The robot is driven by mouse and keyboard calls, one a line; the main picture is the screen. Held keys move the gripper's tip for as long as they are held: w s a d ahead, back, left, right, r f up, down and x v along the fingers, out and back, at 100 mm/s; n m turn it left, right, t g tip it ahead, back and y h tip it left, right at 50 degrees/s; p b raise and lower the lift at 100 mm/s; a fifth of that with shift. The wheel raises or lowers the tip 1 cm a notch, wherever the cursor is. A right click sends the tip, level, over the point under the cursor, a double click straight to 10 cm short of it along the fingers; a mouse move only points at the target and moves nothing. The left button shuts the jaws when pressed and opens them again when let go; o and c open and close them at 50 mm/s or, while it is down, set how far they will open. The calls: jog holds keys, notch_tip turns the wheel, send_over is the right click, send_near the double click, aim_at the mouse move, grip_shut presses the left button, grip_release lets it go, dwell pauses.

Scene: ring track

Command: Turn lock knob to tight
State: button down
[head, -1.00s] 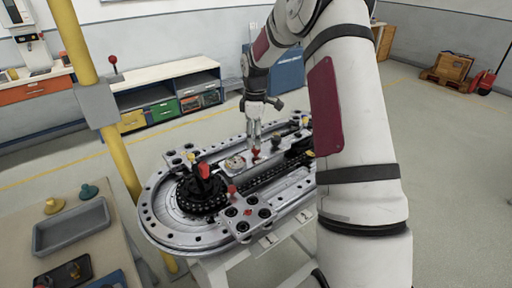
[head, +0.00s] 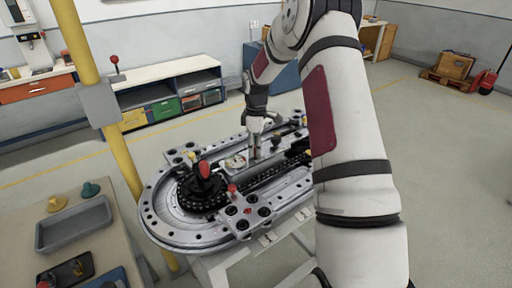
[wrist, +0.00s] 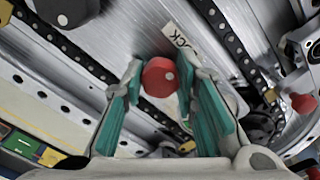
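The red lock knob (wrist: 159,77) sits on the metal plate of the ring track, beside a white label that partly reads "LOCK". In the wrist view it lies between the two teal-padded fingertips of my gripper (wrist: 158,85). The fingers stand close on either side, with a thin gap seeming to show, so my gripper looks open around the knob. In the head view my gripper (head: 256,138) points down over the middle of the ring track (head: 178,232). There it hides the knob, and the knob's turn angle is not clear.
A large red-topped handle (head: 203,169) and a smaller red knob (head: 232,188) stand on the track's near left part. A dark round knob (wrist: 65,8) is close by. A yellow post (head: 105,120) rises at the left, beside a table with a grey tray (head: 73,226).

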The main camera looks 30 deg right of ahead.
jog(key=shift+m, duration=0.3)
jog(key=m+b, duration=0.1)
jog(key=m, duration=0.2)
jog(key=shift+m+b, duration=0.3)
jog(key=m+b, duration=0.1)
jog(key=m, duration=0.3)
jog(key=shift+m+b, duration=0.3)
jog(key=shift+b, duration=0.05)
jog(key=m+b, duration=0.1)
jog(key=m, duration=0.3)
jog(key=shift+m+b, duration=0.85)
jog(key=shift+m, duration=1.25)
jog(key=c, duration=1.2)
grip_release()
jog(key=shift+c, duration=0.2)
